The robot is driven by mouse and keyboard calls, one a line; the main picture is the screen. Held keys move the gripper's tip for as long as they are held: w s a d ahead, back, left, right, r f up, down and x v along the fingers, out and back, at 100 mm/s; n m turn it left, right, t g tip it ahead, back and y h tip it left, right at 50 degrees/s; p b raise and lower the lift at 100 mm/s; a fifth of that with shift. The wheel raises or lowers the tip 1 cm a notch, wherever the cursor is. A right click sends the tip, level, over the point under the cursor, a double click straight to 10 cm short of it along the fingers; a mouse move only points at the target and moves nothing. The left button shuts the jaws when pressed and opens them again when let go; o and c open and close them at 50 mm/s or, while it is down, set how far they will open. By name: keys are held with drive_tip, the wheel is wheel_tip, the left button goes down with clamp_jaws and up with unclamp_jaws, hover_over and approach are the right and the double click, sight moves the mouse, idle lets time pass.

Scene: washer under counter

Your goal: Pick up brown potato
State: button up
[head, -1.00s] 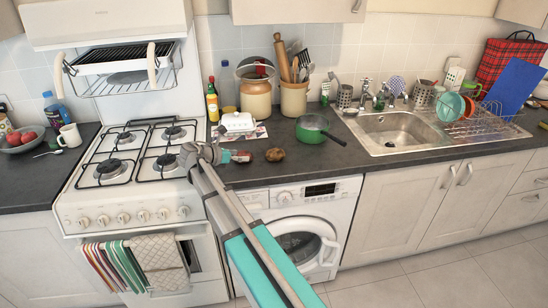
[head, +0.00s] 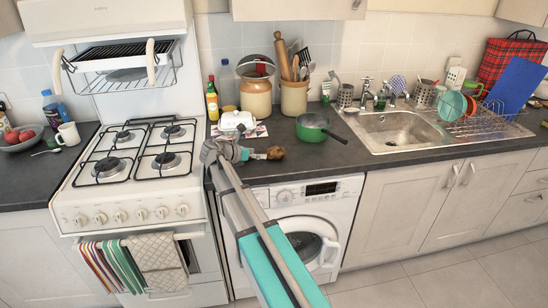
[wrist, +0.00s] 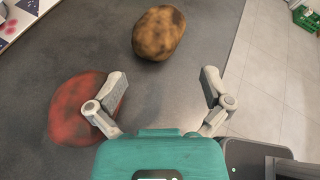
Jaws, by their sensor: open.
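The brown potato (head: 277,152) lies on the dark counter near its front edge, left of the green pan. In the wrist view the potato (wrist: 159,33) is ahead of my gripper (wrist: 163,86), beyond the fingertips and roughly centred between them. My gripper is open and empty, the fingers spread wide. In the head view my gripper (head: 259,155) is just left of the potato, over the counter. A reddish potato-like thing (wrist: 70,105) lies by the left finger, partly covered by it; my gripper hides it in the head view.
A green pan (head: 313,130) stands right of the potato, its handle toward the front. A white butter dish (head: 237,122) and jars (head: 257,97) stand behind. The stove (head: 140,165) is left, the sink (head: 395,130) right. The counter's front edge (head: 300,180) is close, above the washer.

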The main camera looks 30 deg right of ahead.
sight(268, 154)
drive_tip(key=shift+w+d+f, duration=0.2)
drive_tip(key=shift+d+f, duration=0.15)
drive_tip(key=shift+d+r, duration=0.1)
drive_tip(key=shift+d, duration=0.05)
drive_tip(key=shift+b+x, duration=1.05)
drive_tip(key=shift+x, duration=1.2)
drive_tip(key=shift+w+d, duration=0.1)
drive_tip(key=shift+d, duration=0.2)
drive_tip(key=c, duration=1)
drive_tip(key=shift+o, duration=0.2)
